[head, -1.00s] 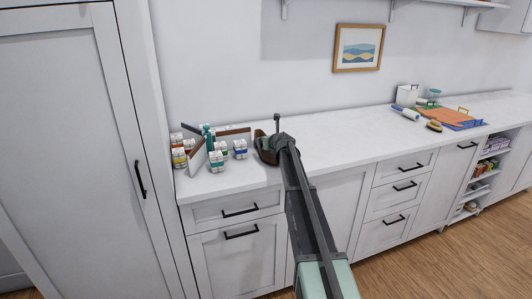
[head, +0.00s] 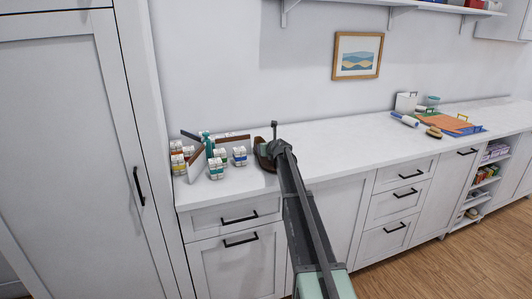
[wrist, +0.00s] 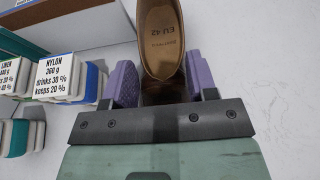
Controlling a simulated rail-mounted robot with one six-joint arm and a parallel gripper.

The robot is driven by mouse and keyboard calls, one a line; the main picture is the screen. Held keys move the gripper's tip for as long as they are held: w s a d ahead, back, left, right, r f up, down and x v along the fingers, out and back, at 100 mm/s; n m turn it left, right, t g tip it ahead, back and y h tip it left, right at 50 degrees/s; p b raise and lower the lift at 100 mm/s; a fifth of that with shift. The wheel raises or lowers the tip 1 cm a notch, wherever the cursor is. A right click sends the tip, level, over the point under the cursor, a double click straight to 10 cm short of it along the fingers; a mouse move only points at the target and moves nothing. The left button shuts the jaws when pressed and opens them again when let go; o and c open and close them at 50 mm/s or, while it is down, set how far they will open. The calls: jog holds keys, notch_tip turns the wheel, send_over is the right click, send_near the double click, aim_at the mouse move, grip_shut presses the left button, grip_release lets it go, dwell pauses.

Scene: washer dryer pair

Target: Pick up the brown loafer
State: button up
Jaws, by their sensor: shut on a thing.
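The brown loafer (head: 262,155) is on or just above the white counter in the head view, mostly hidden behind my gripper. In the wrist view its tan insole (wrist: 162,35), printed "EU 42", faces the camera. My gripper (wrist: 162,85) has purple finger pads, one on each side of the loafer, and is shut on it. In the head view my gripper (head: 272,147) covers the loafer's right part. I cannot tell whether the loafer still touches the counter.
Several small labelled blocks (head: 216,168) and a brown-edged divider (head: 195,166) stand close on the left; one label reads "NYLON" (wrist: 58,72). The counter (head: 340,143) is clear to the right, up to a brush (head: 434,132) and an orange board (head: 455,122). A tall cabinet (head: 70,150) stands left.

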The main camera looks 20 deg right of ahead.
notch_tip(320, 180, up, 20)
jog(key=p, duration=1.9)
jog(key=shift+p, duration=0.35)
